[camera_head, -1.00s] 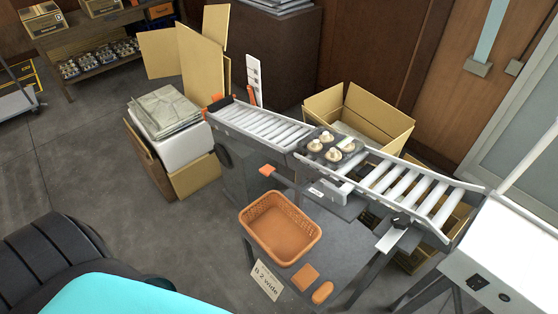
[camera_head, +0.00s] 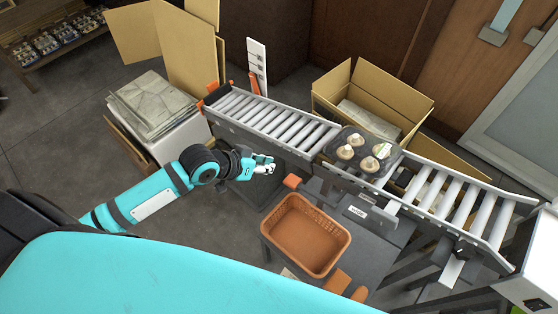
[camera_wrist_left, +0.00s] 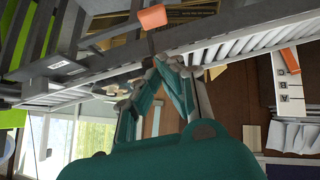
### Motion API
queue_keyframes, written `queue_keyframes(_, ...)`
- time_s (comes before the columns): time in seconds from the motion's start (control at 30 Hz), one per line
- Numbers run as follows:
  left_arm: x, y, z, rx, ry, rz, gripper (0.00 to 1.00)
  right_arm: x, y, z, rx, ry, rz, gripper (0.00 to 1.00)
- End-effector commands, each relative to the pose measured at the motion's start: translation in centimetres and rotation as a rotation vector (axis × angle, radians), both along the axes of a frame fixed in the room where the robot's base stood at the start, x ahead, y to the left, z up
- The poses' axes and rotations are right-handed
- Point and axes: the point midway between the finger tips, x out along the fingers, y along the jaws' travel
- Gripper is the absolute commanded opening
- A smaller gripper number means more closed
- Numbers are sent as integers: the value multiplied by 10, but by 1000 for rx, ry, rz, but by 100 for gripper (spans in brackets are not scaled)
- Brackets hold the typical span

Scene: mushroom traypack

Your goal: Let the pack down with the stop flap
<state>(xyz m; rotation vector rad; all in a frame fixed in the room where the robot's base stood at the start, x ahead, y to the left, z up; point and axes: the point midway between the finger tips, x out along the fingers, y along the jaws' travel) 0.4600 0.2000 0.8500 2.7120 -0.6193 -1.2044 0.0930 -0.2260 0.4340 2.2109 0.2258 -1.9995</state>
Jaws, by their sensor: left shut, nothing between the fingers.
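The pack, a dark tray with several pale mushrooms (camera_head: 362,150), sits at the junction of the two roller conveyor sections in the head view. An orange-ended handle (camera_head: 292,181) sticks out from the conveyor's near side, below and left of the pack. In the left wrist view an orange block (camera_wrist_left: 152,17), seemingly this handle, shows above the fingertips. My left gripper (camera_head: 265,164) is shut and empty, just left of the handle and apart from it. Its fingers (camera_wrist_left: 165,62) also show in the left wrist view. I cannot make out the flap itself. My right gripper is out of view.
The left conveyor section (camera_head: 262,119) and the lower right section (camera_head: 440,190) run behind the gripper. An orange basket (camera_head: 305,236) stands on the grey table close by. An open carton (camera_head: 330,88) stands behind the pack, and a crate with flat sheets (camera_head: 155,100) at left.

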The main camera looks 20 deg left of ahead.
Motion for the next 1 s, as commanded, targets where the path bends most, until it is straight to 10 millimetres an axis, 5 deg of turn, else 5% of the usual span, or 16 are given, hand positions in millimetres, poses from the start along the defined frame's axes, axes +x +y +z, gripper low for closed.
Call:
queue_keyframes(0.47,2,-5,3,-5,-2,-8,0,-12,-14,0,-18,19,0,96)
queue_keyframes(1.0,62,-47,-65,-6,-3,-7,0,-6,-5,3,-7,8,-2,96)
